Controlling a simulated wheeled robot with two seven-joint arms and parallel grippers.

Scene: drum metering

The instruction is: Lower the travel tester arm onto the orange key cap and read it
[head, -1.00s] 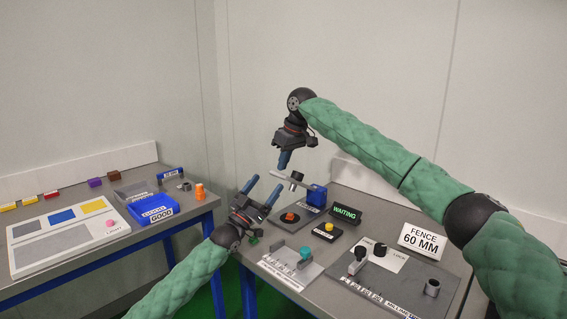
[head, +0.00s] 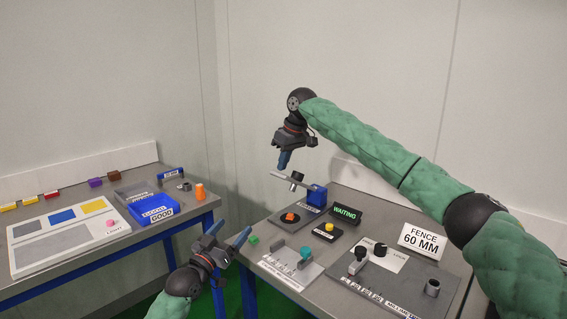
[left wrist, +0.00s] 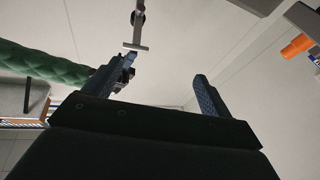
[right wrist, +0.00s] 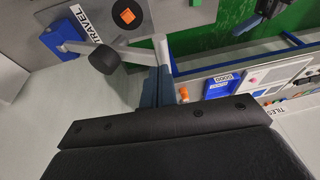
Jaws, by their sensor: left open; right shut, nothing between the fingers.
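The travel tester (head: 317,196) is a blue block on a dark plate, with a pale lever arm (head: 292,181) carrying a black cylinder, raised above the plate. The orange key cap (head: 290,217) sits on the plate under the arm, apart from it; it also shows in the right wrist view (right wrist: 127,15). The display (head: 345,215) beside it reads "WAITING". My right gripper (head: 283,166) is shut and empty, just above the arm's free end; contact cannot be told. My left gripper (head: 231,233) is open and empty, off the right table's left edge.
A small green block (head: 253,240) lies near the table's edge. In front are a yellow button (head: 329,227), a grey plate with a teal knob (head: 305,252), and a panel with black knobs (head: 380,249). The left table holds a blue GOOD bin (head: 153,208) and an orange cylinder (head: 200,191).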

